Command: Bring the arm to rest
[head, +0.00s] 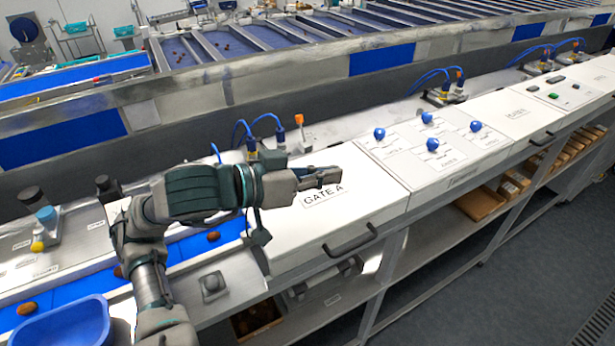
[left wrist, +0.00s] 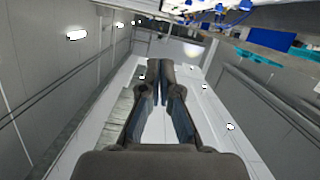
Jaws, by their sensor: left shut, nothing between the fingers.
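My left arm comes in from the lower left in the head view. My left gripper (head: 328,176) is shut and empty, pointing right over the white panel marked GATE A (head: 365,203). Whether it touches the panel is hard to tell. In the left wrist view the two fingers (left wrist: 160,72) meet at their tips with nothing between them. My right gripper is not in view.
Blue knobs (head: 427,118) stand on the white panel to the right. A black handle (head: 350,243) sticks out at its front. A blue tray (head: 62,325) is at lower left, near dates on a blue belt (head: 205,246). Open floor (head: 500,250) lies at lower right.

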